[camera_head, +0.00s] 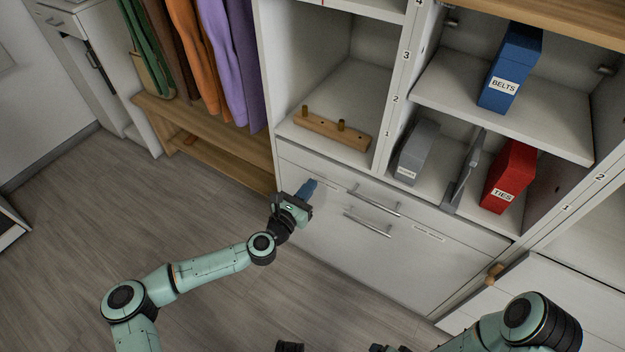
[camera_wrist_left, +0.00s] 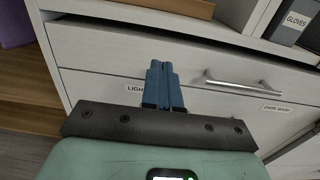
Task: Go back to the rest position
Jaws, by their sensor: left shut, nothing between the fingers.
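My left gripper (camera_head: 309,187) reaches in from the left in the head view, in front of the upper white drawer (camera_head: 325,205). In the left wrist view its two blue fingers (camera_wrist_left: 164,82) are pressed together with nothing between them. They point at the drawer front, beside a label that they partly cover and left of the metal handle (camera_wrist_left: 235,83). I cannot tell whether the fingertips touch the drawer. My right arm (camera_head: 520,325) shows only in part at the lower right edge of the head view, and its gripper cannot be made out clearly.
Above the drawers, a cubby holds a wooden peg block (camera_head: 332,131). Cubbies to the right hold a blue BELTS box (camera_head: 511,65), a grey box (camera_head: 415,150) and a red TIES box (camera_head: 509,172). Clothes hang over a wooden bench (camera_head: 215,143) at the left. The floor (camera_head: 120,220) is clear.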

